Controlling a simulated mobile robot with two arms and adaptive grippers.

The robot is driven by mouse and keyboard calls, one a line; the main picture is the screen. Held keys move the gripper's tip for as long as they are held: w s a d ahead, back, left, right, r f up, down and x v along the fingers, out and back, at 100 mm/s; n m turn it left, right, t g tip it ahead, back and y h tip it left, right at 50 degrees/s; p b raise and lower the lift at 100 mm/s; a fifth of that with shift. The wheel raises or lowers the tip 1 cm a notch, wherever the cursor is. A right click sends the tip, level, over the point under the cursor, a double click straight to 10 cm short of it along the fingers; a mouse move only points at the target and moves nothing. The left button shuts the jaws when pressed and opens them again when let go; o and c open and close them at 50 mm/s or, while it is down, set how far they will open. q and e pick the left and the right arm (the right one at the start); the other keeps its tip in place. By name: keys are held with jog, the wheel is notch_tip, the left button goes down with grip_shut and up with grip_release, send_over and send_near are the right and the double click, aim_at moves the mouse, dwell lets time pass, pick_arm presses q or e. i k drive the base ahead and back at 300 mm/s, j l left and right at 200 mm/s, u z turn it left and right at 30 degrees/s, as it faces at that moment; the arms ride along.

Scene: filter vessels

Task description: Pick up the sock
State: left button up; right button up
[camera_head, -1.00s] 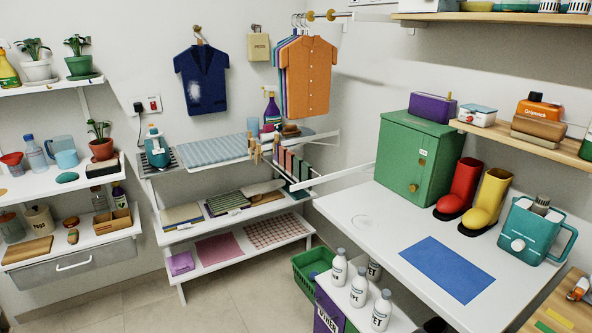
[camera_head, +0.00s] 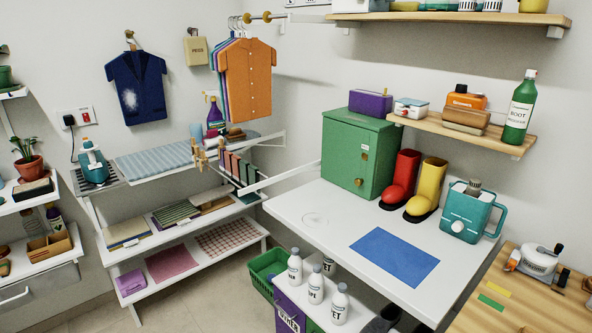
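I cannot make out a sock for certain in the head view. Several small dark red, green and grey pieces (camera_head: 237,168) hang in a row at the white wall rack by the ironing shelf. They are too small to tell what they are. Neither of my grippers is in view.
A white table (camera_head: 300,213) at right holds a green cabinet (camera_head: 345,150), red and yellow boots (camera_head: 428,190), a blue mat (camera_head: 395,257) and a teal can (camera_head: 468,212). White bottles (camera_head: 315,285) and a green crate (camera_head: 266,265) stand below. A wooden table (camera_head: 535,295) is at lower right.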

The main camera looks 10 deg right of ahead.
aim_at(243, 169)
jog(key=z, duration=5.3)
jog(key=u, duration=5.25)
jog(key=i+j, duration=0.25)
jog(key=i, duration=0.2)
jog(key=i+j+z, duration=0.1)
jog(key=i+j, duration=0.2)
jog(key=i, duration=0.15)
